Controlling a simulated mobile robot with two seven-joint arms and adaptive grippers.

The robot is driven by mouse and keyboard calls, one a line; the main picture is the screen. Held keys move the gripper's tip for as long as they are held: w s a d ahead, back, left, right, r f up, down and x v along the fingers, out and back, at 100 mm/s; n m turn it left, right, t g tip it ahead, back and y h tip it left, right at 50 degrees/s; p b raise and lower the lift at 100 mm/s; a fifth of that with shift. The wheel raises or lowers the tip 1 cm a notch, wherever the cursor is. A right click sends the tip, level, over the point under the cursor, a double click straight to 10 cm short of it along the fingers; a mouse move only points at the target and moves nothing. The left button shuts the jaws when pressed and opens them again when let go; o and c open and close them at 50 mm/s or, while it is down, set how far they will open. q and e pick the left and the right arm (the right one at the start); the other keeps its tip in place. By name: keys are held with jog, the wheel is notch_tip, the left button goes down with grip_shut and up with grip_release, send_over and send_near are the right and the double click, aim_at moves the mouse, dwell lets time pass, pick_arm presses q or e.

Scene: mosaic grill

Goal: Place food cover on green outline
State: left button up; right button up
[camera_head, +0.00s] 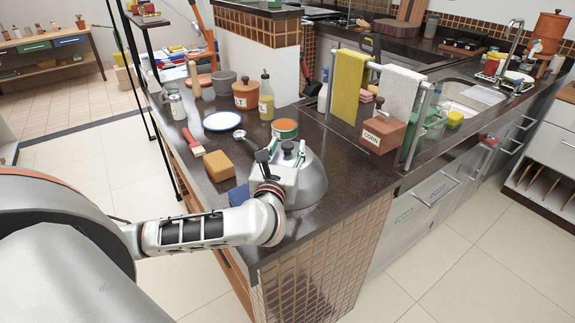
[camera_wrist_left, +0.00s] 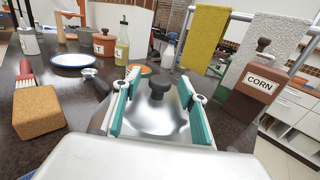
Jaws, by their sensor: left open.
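The food cover (camera_head: 312,182) is a shiny metal dome with a black knob, standing on the dark counter near its front corner. It also shows in the left wrist view (camera_wrist_left: 152,122), its knob between my fingers. My left gripper (camera_head: 281,160) is over the cover and partly hides it. In the left wrist view the gripper (camera_wrist_left: 159,84) is open, one teal-padded finger on each side of the knob, with visible gaps. I cannot make out a green outline in either view. My right gripper is not in view.
A towel rack and a CORN box (camera_head: 383,134) stand to the right. Bare counter (camera_head: 350,175) lies right of the cover.

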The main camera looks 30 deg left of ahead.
pick_arm(q)
jog(key=shift+w+a, duration=0.25)
jog(key=shift+w, duration=0.25)
grip_shut()
jog(key=shift+r, duration=0.1)
jog(key=shift+r, duration=0.3)
notch_tip(320, 180, up, 19)
jog(key=p, duration=0.2)
